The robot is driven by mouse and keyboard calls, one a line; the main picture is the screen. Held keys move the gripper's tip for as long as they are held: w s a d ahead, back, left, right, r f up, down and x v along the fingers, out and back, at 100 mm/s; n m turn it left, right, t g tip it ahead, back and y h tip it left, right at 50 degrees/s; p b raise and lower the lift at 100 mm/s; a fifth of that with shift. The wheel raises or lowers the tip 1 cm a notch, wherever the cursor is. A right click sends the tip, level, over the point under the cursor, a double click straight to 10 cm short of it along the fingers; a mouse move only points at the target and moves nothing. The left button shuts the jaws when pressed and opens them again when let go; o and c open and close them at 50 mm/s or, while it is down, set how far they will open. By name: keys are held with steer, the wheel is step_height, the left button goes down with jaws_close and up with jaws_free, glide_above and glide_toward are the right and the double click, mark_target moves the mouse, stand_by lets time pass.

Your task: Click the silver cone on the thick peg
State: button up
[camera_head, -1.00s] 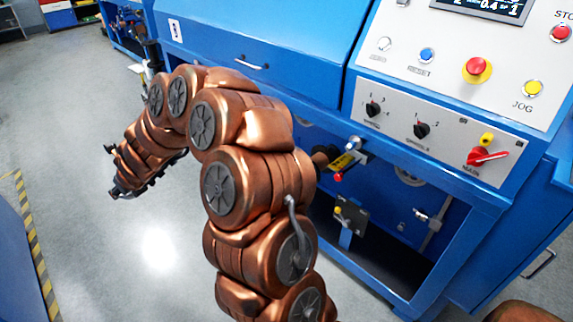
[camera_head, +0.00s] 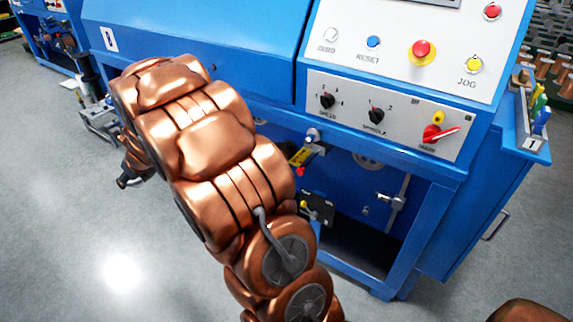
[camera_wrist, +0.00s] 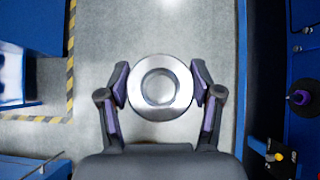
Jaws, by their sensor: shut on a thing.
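A silver cone (camera_wrist: 160,112) shows in the wrist view as a shiny ring with a round opening, seen along its axis. My gripper (camera_wrist: 160,86) has its two purple-padded fingers closed on the cone's left and right sides and holds it above the grey floor. In the head view my copper-coloured arm hides the cone and most of the gripper. A dark disc with a purple knob (camera_wrist: 300,97) is at the right edge of the wrist view. I cannot tell which part is the thick peg.
The blue machine (camera_head: 200,30) stands along the back and right, with its control panel (camera_head: 380,115) and open lower bay. A small holder with coloured handles (camera_head: 532,125) is on its right side. A yellow-black floor stripe (camera_wrist: 71,60) is at left. The floor between is clear.

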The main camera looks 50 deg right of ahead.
steer(key=s+d+f+n+g+h+b, duration=0.1)
steer(key=s+d+n+g+b, duration=0.2)
steer(key=s+d+n+g, duration=0.35)
steer(key=s+d+f+n+g+h+b, duration=0.1)
steer(key=s+d+f+n+g+b, duration=0.2)
steer(key=d+n, duration=0.55)
steer(key=s+d+n+h+b, duration=0.3)
steer(key=s+d+h+b, duration=0.35)
steer(key=s+d, duration=1.25)
steer(key=shift+t+h, duration=0.25)
steer(key=shift+h, duration=0.5)
steer(key=shift+s+d+r+p, duration=0.1)
steer(key=shift+d+r+p, duration=0.1)
steer(key=shift+d+p, duration=1.25)
steer(key=shift+s+d+r+p, duration=0.1)
steer(key=shift+d+r+p, duration=0.05)
steer(key=shift+d+p, duration=1.25)
steer(key=shift+d+r+b, duration=0.15)
steer(key=shift+d+b, duration=0.05)
steer(key=shift+b, duration=0.1)
